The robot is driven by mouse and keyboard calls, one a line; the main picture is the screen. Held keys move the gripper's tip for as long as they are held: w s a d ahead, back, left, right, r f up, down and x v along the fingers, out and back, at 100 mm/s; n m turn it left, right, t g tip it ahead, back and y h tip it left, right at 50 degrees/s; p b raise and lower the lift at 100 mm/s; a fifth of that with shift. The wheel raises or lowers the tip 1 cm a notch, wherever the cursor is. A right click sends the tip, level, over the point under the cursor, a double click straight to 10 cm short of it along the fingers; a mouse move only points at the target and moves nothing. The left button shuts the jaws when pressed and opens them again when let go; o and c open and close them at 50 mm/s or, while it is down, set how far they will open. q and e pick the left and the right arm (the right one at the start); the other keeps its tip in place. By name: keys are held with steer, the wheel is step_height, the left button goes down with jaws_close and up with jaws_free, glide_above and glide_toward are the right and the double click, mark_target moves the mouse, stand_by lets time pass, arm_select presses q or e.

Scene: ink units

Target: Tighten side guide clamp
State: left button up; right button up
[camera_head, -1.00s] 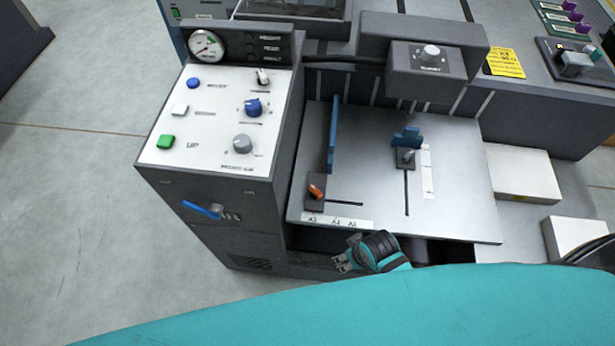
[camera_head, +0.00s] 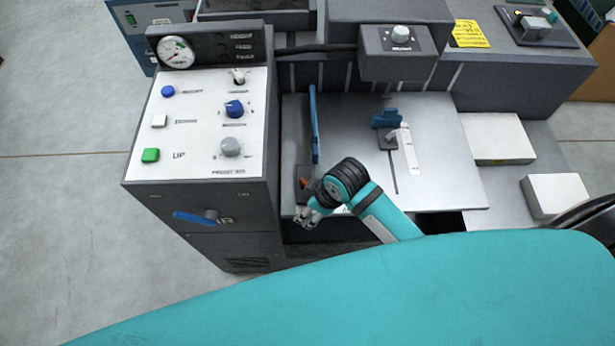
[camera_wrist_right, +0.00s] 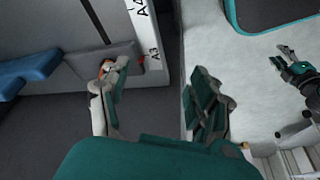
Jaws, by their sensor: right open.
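The side guide clamp's orange-red lever (camera_head: 304,184) sits on a dark block at the front end of the upright blue side guide (camera_head: 315,125). My right gripper (camera_head: 307,214) is just in front of it, over the table's front edge, and partly hides the block. In the right wrist view the right gripper (camera_wrist_right: 158,95) is open with nothing between its fingers. The red lever (camera_wrist_right: 107,64) shows behind the left finger, mostly hidden, and I cannot tell whether they touch. What looks like my left gripper (camera_wrist_right: 297,65) is at the right of that view, its jaws unclear.
The feed table (camera_head: 435,115) carries a second blue stop (camera_head: 387,118) and a slot. A control panel (camera_head: 205,125) with knobs and buttons stands left, with a blue handle (camera_head: 195,218) below. White blocks (camera_head: 495,140) lie right. The A3/A4 label strip (camera_wrist_right: 148,40) borders the table.

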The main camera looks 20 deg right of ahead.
steer(key=w+a+r+n+g, duration=0.1)
steer(key=w+a+r+n, duration=0.1)
steer(key=w+r+n, duration=0.4)
steer(key=n+g+h, duration=0.2)
steer(key=n+h, duration=0.1)
steer(key=n, duration=0.6)
glide_toward(307, 181)
steer(key=f, duration=0.9)
steer(key=shift+s+d+p, duration=0.1)
steer(key=shift+d+p, duration=0.15)
steer(key=shift+p, duration=0.1)
steer(key=c, duration=1.2)
